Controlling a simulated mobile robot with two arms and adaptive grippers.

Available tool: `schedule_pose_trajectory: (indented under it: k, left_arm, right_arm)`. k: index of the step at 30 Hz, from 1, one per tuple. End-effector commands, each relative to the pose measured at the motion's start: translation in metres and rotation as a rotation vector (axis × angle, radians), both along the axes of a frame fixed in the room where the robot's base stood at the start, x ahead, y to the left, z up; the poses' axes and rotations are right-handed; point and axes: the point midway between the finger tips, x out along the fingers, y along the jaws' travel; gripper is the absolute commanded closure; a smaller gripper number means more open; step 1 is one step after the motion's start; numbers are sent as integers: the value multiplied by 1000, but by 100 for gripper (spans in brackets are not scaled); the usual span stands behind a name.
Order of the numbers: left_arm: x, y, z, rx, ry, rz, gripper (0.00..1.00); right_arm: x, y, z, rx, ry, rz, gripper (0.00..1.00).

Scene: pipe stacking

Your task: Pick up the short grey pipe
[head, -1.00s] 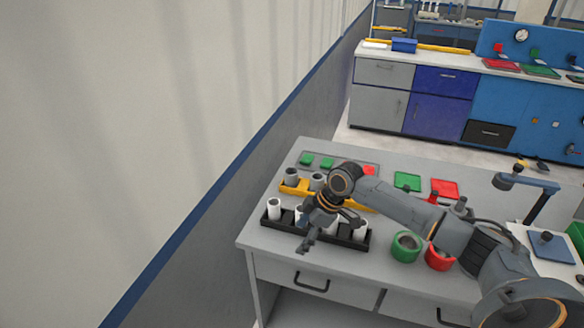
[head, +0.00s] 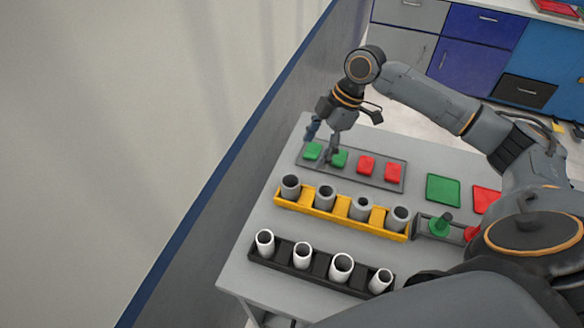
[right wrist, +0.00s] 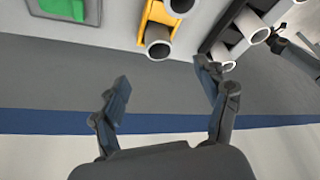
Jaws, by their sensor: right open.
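Several short grey pipes stand upright in the yellow rack (head: 343,208); the leftmost one (head: 290,187) is at the rack's end. In the right wrist view the end grey pipe (right wrist: 157,45) shows its open mouth, beyond and between the fingertips. My right gripper (head: 322,143) is open and empty, pointing down over the green blocks of the grey tray, behind the yellow rack and apart from the pipes. Its two spread fingers also show in the right wrist view (right wrist: 162,80).
A black rack (head: 320,277) with several white pipes stands in front of the yellow one. A grey tray (head: 350,180) with green and red blocks lies behind. Green and red squares (head: 443,190) lie to the right. A wall (head: 200,215) runs along the table's left side.

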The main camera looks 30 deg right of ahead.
Motion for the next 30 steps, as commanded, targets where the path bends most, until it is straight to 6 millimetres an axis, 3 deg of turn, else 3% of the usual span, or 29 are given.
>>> schedule_pose_trajectory:
  k: [3, 6, 15, 25, 30]
  left_arm:
    - [-16, 5, 0, 7, 24, -1, 52]
    - [-20, 6, 2, 8, 30, -1, 52]
    - [-19, 7, 11, 9, 29, -1, 52]
    - [-11, 6, 21, 7, 15, -1, 52]
    - [-11, 6, 30, 7, 15, 0, 52]
  right_arm:
    - [-2, 1, -1, 0, 3, 9, 26]
    - [-1, 6, -11, -1, 5, 10, 26]
    - [4, 28, -63, 0, 5, 10, 26]
    - [8, 43, -85, 1, 3, 9, 26]
    - [12, 57, -108, -1, 5, 7, 26]
